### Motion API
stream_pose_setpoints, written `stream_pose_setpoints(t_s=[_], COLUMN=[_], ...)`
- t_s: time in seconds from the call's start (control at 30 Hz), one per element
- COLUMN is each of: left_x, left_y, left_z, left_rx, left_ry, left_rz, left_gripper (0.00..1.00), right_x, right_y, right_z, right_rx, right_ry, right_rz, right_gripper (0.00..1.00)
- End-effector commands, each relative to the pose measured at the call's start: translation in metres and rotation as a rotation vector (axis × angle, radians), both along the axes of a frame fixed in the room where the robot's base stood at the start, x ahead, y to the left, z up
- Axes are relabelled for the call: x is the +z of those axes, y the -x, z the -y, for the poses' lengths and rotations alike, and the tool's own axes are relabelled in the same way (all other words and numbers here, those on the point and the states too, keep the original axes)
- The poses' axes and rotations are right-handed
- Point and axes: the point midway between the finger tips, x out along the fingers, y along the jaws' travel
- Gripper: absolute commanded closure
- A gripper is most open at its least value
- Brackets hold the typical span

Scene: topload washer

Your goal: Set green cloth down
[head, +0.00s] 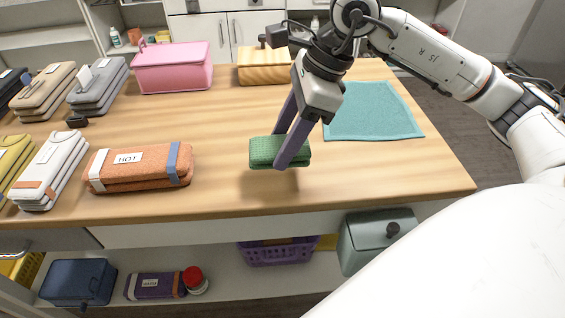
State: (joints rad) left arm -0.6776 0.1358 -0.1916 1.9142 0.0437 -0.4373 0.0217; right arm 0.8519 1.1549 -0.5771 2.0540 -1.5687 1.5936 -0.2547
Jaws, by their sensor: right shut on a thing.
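A green folded cloth (262,150) is at the middle of the wooden table near its front edge, in the head view. My right gripper (282,152) reaches down from the upper right and is shut on the green cloth, with one finger in front of it and one behind. A shadow shows on the table below the cloth; I cannot tell for sure whether the cloth touches the tabletop. My left gripper is not in view.
An orange folded towel (140,168) lies to the left, with white and yellow bundles beyond it. A teal mat (370,110) lies to the right. A pink box (172,68) and a wooden box (262,66) stand at the back. The wooden table (400,180) is bare at the front right.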

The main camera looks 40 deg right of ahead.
Motion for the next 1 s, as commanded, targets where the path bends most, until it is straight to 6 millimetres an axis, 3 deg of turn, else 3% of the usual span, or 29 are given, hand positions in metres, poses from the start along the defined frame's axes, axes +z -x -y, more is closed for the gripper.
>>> stream_pose_setpoints(t_s=[0.4,0.77,0.8,0.9,1.0], left_x=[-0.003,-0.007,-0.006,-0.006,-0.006], left_y=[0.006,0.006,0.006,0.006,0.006], left_z=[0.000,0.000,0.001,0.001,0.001], left_rx=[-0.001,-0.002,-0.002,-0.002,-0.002], left_ry=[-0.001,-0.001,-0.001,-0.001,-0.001], left_rz=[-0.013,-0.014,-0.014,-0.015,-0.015], left_gripper=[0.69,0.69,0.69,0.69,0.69], right_x=[-0.048,-0.054,-0.053,-0.052,-0.052], right_y=[0.000,0.000,0.000,0.000,0.000], right_z=[0.000,0.000,0.000,0.000,0.000], right_rx=[0.003,0.003,0.003,0.003,0.003], right_ry=[0.000,0.001,0.001,0.000,0.000], right_rz=[-0.001,0.001,0.001,0.000,0.000], right_gripper=[0.69,0.69,0.48,0.33,0.33])
